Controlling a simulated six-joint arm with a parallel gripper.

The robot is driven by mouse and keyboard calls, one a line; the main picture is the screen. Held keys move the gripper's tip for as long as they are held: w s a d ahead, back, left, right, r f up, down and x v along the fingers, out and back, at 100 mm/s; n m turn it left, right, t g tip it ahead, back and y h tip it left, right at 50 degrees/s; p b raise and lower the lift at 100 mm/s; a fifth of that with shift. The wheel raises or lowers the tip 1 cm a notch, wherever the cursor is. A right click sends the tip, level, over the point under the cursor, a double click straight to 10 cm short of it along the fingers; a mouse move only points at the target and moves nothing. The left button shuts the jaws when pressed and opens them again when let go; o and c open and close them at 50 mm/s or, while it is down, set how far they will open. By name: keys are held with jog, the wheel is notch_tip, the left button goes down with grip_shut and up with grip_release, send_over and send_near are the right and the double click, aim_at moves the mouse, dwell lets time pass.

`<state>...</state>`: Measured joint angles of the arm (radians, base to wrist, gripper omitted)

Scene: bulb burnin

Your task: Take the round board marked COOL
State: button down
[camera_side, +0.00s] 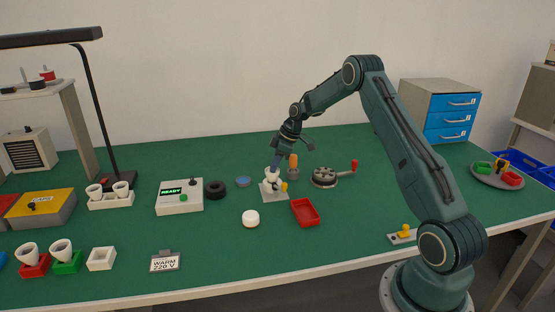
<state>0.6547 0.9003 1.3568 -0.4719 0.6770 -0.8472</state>
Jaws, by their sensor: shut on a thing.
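My gripper (272,171) reaches down at the middle of the green table and is shut on a small white piece (270,178). The piece is at a pale fixture (269,196) with a yellow part on its right side. I cannot tell whether it touches the fixture, and the fingers partly hide it. I cannot read COOL on anything in view, so I cannot tell which thing is the round board. A white round piece (250,218) lies apart on the table in front of the fixture.
A red tray (305,212), an orange-handled tool (293,165) and a dark round device (325,178) with a red-knobbed crank are close by. A tester (180,197) reading READY stands left. A sign (165,263) reads WARM 220 V. The table's front right is mostly clear.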

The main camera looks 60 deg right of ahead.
notch_tip(320, 180, up, 20)
dwell(0.6)
jog(key=shift+d, duration=0.1)
dwell(0.5)
